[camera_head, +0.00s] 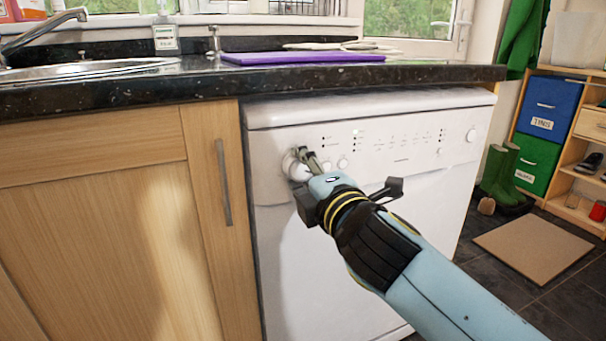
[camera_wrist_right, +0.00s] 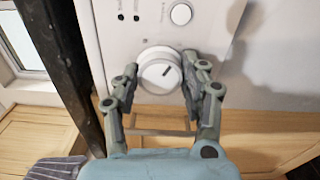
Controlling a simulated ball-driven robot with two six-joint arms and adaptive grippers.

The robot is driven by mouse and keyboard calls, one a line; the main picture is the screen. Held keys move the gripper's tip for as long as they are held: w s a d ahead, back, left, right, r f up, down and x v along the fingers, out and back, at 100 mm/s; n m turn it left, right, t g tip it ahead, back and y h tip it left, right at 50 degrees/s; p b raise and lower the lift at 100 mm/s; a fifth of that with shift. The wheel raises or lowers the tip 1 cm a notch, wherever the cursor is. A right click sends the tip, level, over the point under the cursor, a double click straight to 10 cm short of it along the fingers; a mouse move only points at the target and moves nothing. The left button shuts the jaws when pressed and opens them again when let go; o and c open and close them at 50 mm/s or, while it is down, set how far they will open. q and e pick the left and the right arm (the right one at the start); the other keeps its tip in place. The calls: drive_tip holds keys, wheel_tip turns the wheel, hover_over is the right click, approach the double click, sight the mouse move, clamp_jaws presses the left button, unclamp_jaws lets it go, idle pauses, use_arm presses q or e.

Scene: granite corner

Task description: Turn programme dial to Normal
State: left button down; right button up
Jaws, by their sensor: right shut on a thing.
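The programme dial (camera_head: 290,167) is a round white knob at the left end of the control panel of a white dishwasher (camera_head: 355,235). My right gripper (camera_head: 303,158) reaches it from the front right and is shut on it. In the right wrist view, the dial (camera_wrist_right: 158,76) sits between the two grey fingers of my right gripper (camera_wrist_right: 160,66). A short dark mark on its face points to the upper right in that view. The lettering around the dial is too small to read. My left gripper is not in view.
A black granite worktop (camera_head: 215,82) overhangs the dishwasher, with a purple board (camera_head: 300,58) on it. A wooden cupboard (camera_head: 95,215) stands directly to the left.

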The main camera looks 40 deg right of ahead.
drive_tip(key=m+b, duration=0.1)
drive_tip(key=m, duration=0.2)
drive_tip(key=shift+f+m, duration=0.15)
drive_tip(key=shift+m, duration=0.25)
drive_tip(key=m+b, duration=0.1)
drive_tip(key=m, duration=0.3)
drive_tip(key=shift+m, duration=0.3)
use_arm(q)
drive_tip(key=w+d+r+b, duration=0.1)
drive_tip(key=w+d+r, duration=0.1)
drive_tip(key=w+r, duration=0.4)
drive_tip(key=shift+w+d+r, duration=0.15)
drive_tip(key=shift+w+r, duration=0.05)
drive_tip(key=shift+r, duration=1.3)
use_arm(e)
drive_tip(key=shift+m, duration=2.2)
drive_tip(key=o, duration=1.2)
drive_tip(key=shift+c, duration=0.2)
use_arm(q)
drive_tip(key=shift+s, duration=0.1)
use_arm(e)
drive_tip(key=shift+s, duration=0.1)
drive_tip(key=v, duration=1.1)
drive_tip(key=shift+s, duration=0.4)
